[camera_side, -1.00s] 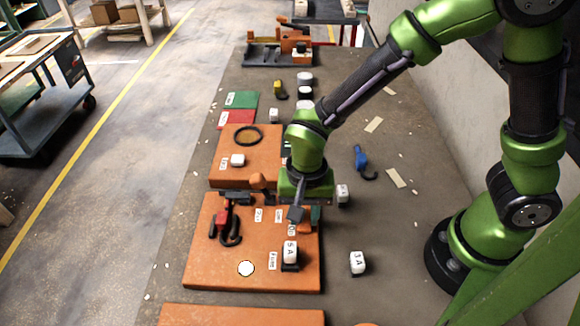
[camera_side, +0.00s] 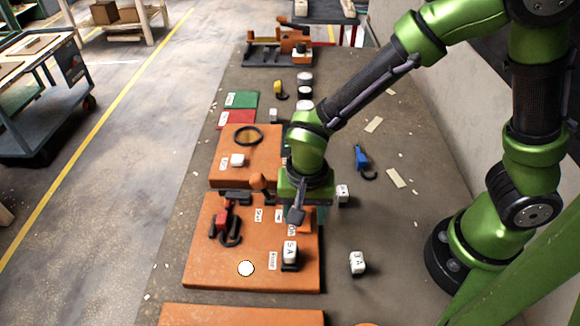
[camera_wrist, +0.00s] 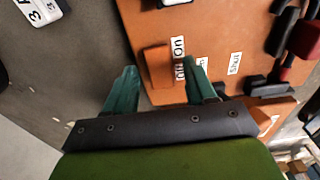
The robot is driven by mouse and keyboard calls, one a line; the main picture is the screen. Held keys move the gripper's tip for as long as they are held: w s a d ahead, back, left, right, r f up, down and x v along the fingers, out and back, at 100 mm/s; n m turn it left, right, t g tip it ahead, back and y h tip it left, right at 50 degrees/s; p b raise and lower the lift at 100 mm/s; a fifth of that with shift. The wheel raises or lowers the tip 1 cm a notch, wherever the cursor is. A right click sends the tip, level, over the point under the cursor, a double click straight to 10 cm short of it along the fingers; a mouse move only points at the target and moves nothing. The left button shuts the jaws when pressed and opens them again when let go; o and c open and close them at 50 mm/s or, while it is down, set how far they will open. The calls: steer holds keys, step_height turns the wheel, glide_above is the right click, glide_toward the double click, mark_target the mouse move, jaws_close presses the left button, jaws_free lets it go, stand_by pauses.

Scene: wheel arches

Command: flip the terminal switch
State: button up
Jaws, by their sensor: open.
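An orange board (camera_side: 215,265) lies on the bench and carries small white labels. In the wrist view a raised orange block (camera_wrist: 157,67) on this board stands beside a label reading "On" (camera_wrist: 178,47) and a second, partly covered label (camera_wrist: 180,70). It looks like the terminal switch. My gripper (camera_wrist: 160,66) is open, with its teal fingers on either side of the block's near end. I cannot tell whether they touch it or how high they are. In the side view my gripper hides most of the block.
A red-and-black clamp-like part (camera_side: 224,222) sits on the board's left. A white "5A" block (camera_side: 290,251) stands at its front right, and a white "3A" block (camera_side: 357,262) lies on the bench to the right. A blue hooked tool (camera_side: 361,158) lies farther back.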

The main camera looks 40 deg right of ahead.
step_height(320, 180, up, 16)
steer(key=shift+s+a+r, duration=0.2)
steer(key=shift+s+r, duration=0.05)
stand_by(0.3)
steer(key=s+d+r+n+t+y, duration=0.1)
steer(key=s+d+r+n+t, duration=0.1)
steer(key=d, duration=0.5)
steer(key=s+d+r+n+t+y, duration=0.1)
steer(key=s+d+r+n+t, duration=0.1)
steer(key=d+t, duration=0.3)
steer(key=d+n, duration=0.1)
steer(key=d, duration=0.2)
steer(key=shift+r, duration=0.2)
stand_by(0.3)
